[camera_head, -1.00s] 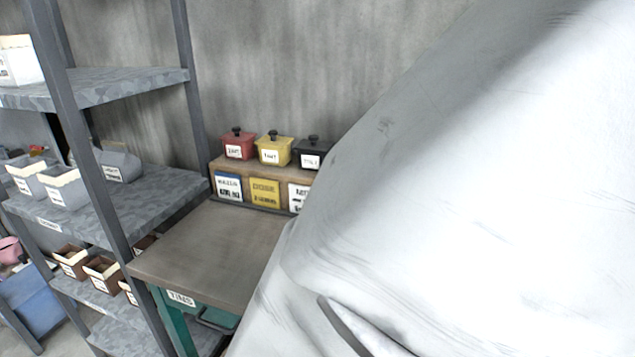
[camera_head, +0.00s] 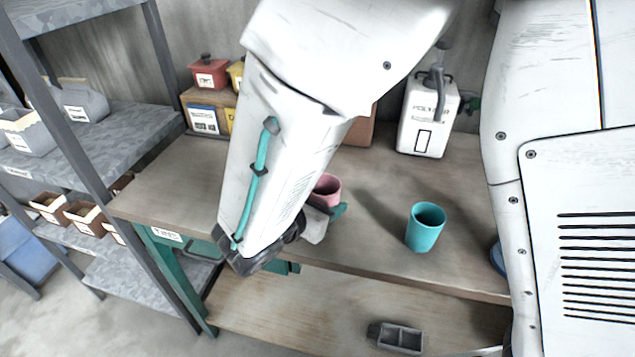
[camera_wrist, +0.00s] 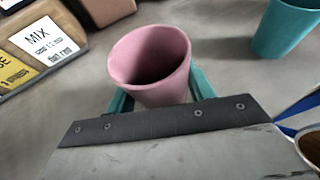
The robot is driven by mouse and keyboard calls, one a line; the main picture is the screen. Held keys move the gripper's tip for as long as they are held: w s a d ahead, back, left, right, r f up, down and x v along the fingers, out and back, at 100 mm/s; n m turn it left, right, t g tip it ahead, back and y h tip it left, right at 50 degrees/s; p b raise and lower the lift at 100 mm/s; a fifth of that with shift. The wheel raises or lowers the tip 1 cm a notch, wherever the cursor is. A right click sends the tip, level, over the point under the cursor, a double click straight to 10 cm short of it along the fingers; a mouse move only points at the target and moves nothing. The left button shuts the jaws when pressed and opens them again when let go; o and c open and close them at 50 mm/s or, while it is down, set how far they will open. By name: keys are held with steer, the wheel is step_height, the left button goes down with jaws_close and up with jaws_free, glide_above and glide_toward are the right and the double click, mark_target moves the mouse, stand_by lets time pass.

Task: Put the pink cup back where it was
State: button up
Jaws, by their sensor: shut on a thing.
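The pink cup (camera_head: 327,189) is upright, over or on the brown-grey table top (camera_head: 384,183), partly hidden by my arm in the head view. In the wrist view the pink cup (camera_wrist: 150,66) stands between the teal fingers of my gripper (camera_wrist: 158,92). My gripper (camera_head: 335,210) is shut on the cup. I cannot tell whether the cup's base touches the table. A teal cup (camera_head: 425,227) stands on the table to the right; it also shows at the top right of the wrist view (camera_wrist: 286,27).
A white jug (camera_head: 428,118) with a pump stands at the back. Labelled boxes (camera_head: 208,120) stand at the back left, with a red pot (camera_head: 208,73) on top. A grey shelf rack (camera_head: 125,142) is at the left. A blue-rimmed vessel (camera_wrist: 312,147) is at the wrist view's right edge.

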steer(key=shift+f, duration=1.25)
steer(key=shift+f, duration=0.15)
steer(key=o, duration=1.1)
